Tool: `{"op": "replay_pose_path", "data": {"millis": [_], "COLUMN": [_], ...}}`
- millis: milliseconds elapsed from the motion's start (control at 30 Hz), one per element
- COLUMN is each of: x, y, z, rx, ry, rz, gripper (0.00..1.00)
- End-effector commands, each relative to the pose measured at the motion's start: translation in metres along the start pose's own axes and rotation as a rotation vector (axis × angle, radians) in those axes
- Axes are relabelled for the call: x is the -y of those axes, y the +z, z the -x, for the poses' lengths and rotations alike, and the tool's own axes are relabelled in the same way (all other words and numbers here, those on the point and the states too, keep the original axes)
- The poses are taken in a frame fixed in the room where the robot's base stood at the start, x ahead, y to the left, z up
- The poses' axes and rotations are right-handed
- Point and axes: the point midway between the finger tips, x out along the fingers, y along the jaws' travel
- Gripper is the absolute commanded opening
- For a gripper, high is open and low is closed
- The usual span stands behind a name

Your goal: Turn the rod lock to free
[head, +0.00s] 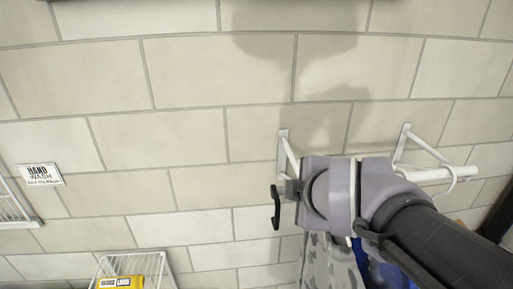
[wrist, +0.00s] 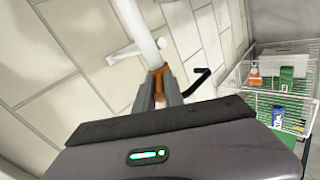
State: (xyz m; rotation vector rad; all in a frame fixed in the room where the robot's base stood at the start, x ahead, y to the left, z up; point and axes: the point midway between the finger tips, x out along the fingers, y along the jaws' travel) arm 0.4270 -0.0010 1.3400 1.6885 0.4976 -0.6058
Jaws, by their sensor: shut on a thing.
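The rod lock shows in the wrist view as an orange-brown piece (wrist: 158,76) at the white rod (wrist: 138,30). My gripper (wrist: 158,92) is shut on it, with grey fingers on both sides. A black bent handle (wrist: 203,77) sticks out to the right just beyond the fingers. In the head view this black handle (head: 276,208) hangs left of my gripper (head: 293,190). The white rod (head: 440,175) runs along the wall brackets at the right. My wrist and gripper hide the lock in the head view, and how the handle joins it.
White brackets (head: 423,146) stand out from the tiled wall. Grey patterned and blue cloth (head: 328,264) hangs below my wrist. A wire basket (head: 160,263) with a yellow packet (head: 120,282) is at lower left. Wire shelving (wrist: 237,78) with bottles is at right in the wrist view.

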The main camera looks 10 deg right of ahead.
Motion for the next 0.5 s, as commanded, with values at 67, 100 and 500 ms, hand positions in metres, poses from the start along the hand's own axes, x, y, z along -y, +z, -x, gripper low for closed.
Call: {"op": "replay_pose_path", "data": {"millis": [67,100,500], "x": [0.016,0.018,0.029], "y": [0.003,0.004,0.006], "z": [-0.011,-0.011,-0.012], "rx": [-0.015,-0.022,-0.078], "ry": [0.072,0.106,0.390], "rz": [-0.001,-0.002,-0.001], "gripper": [0.00,0.00,0.00]}}
